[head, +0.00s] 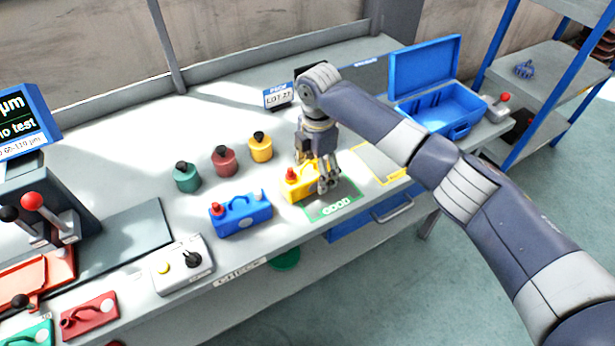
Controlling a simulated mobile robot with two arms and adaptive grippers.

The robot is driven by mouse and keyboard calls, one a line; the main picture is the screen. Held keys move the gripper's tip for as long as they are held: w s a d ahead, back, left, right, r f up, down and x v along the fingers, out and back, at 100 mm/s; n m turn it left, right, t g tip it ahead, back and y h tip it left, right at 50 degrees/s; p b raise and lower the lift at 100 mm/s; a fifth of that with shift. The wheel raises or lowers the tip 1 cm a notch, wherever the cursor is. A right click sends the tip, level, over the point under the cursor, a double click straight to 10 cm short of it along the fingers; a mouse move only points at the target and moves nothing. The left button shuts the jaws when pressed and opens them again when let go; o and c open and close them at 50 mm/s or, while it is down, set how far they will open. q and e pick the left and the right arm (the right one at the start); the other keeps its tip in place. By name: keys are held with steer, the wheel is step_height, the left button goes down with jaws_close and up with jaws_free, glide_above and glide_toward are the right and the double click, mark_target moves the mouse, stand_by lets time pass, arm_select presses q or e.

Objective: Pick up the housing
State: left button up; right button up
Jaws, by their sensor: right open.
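A yellow housing (297,188) with a red knob-like part at its left end lies at the edge of the green-outlined area marked GOOD (335,206). My right gripper (318,184) points down over the right part of this housing. Its fingers are open and hide some of the housing; I cannot tell whether they touch it. A blue housing (240,216) of similar shape lies to the left. A red one (89,316) and a green one (30,334) lie at the lower left. My left gripper is not in view.
Green (187,179), dark red (224,163) and yellow (261,149) knobbed pots stand behind the housings. An open blue case (462,126) is at the back right. A yellow-outlined area (378,165) is empty. A grey button box (182,264) is near the front edge.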

mark_target(316, 167)
steer(key=c, duration=1.6)
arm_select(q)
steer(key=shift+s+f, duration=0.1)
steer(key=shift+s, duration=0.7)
arm_select(e)
steer(key=shift+o, duration=0.2)
steer(key=shift+r, duration=0.1)
steer(key=shift+r, duration=0.1)
steer(key=shift+r, duration=0.55)
step_height(316, 167, up, 2)
steer(key=shift+s+a+r+b, duration=0.1)
steer(key=shift+s+b, duration=0.05)
steer(key=shift+b, duration=0.15)
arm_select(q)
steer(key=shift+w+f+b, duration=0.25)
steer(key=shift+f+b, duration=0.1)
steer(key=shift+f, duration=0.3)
arm_select(e)
steer(key=s+r, duration=0.1)
steer(key=s, duration=1.4)
steer(key=shift+s+a+r, duration=0.2)
steer(key=shift+s, duration=0.15)
steer(key=shift+w+d+p, duration=0.15)
steer(key=shift+w+p, duration=0.7)
steer(key=shift+w, duration=4.45)
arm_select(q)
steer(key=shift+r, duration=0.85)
arm_select(e)
steer(key=shift+w+d, duration=0.1)
steer(key=shift+w, duration=2.65)
